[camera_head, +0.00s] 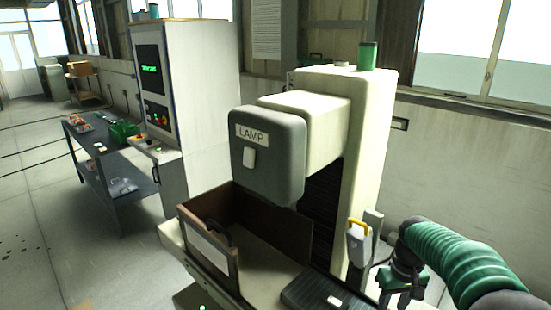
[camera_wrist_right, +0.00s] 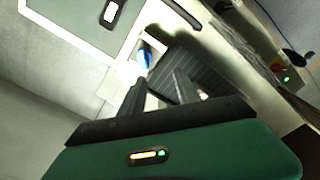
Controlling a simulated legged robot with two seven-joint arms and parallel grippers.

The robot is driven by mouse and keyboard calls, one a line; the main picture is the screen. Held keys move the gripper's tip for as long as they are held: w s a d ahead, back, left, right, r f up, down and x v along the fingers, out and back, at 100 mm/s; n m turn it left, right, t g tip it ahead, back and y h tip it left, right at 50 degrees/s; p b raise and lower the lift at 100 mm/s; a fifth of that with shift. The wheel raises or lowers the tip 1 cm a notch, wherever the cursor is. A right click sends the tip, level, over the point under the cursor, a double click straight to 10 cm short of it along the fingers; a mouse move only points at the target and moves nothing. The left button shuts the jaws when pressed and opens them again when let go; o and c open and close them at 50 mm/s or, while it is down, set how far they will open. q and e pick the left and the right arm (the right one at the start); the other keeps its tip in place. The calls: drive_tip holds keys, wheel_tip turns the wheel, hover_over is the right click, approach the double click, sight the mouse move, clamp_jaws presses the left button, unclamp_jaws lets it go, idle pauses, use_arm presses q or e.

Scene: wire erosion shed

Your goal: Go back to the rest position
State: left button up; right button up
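My right arm, in a green ribbed sleeve, comes in from the right edge of the head view. My left arm and gripper are not in the head view.
The machine's grey head marked LAMP (camera_head: 268,150) overhangs an open brown-walled tank (camera_head: 250,262). A dark pad (camera_head: 315,290) lies in front. A control cabinet (camera_head: 190,110) and a blue-grey bench (camera_head: 105,150) stand left. Open floor (camera_head: 40,210) lies at far left.

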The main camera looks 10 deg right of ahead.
drive_tip(key=s+a+f+t, duration=0.1)
drive_tip(key=s+a+f, duration=0.3)
drive_tip(key=s+a, duration=0.3)
drive_tip(key=s+a+f+t, duration=0.1)
drive_tip(key=s+a+f, duration=0.2)
drive_tip(key=s+a, duration=0.5)
drive_tip(key=a, duration=0.2)
drive_tip(key=shift+s+a+f+n, duration=0.2)
drive_tip(key=shift+a+f+n, duration=0.15)
drive_tip(key=shift+n, duration=0.05)
